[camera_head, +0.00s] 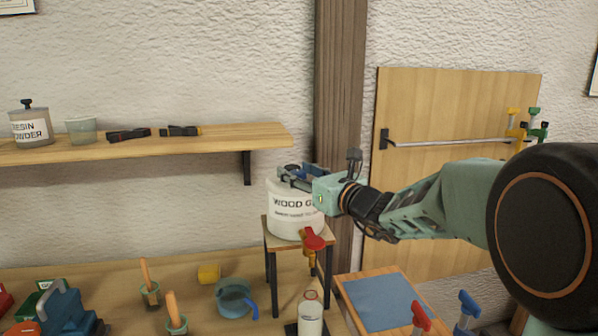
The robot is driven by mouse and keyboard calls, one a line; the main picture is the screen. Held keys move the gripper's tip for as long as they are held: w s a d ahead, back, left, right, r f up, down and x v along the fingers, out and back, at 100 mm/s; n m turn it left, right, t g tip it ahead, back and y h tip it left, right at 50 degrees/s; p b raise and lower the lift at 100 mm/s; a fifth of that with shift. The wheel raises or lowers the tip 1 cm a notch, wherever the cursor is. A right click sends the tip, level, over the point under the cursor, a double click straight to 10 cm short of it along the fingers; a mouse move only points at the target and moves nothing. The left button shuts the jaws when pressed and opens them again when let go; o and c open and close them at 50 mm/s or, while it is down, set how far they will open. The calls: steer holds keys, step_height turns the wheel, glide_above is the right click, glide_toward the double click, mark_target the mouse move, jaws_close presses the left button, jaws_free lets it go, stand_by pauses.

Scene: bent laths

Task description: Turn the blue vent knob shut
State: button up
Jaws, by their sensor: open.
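The white tub labelled "WOOD G…" (291,212) stands on a small wooden stand (298,243). A red-handled tap (313,240) is at its lower front. My gripper (288,177) reaches in from the right at the tub's top, with its jaws open. A small dark blue part (312,169), which looks like the vent knob, shows at the top of the tub beside the gripper. The gripper partly hides it. I cannot tell whether the fingers touch it or which way it is turned.
A shelf (220,137) with a resin powder jar (31,129) is on the left wall. A wooden post (340,90) rises behind the tub. On the bench are a blue-grey mug (234,299), a white bottle (311,314) and a board with a blue mat (384,304).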

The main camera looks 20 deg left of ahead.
steer(key=shift+c, duration=0.3)
steer(key=c, duration=1.1)
steer(key=shift+c, duration=0.2)
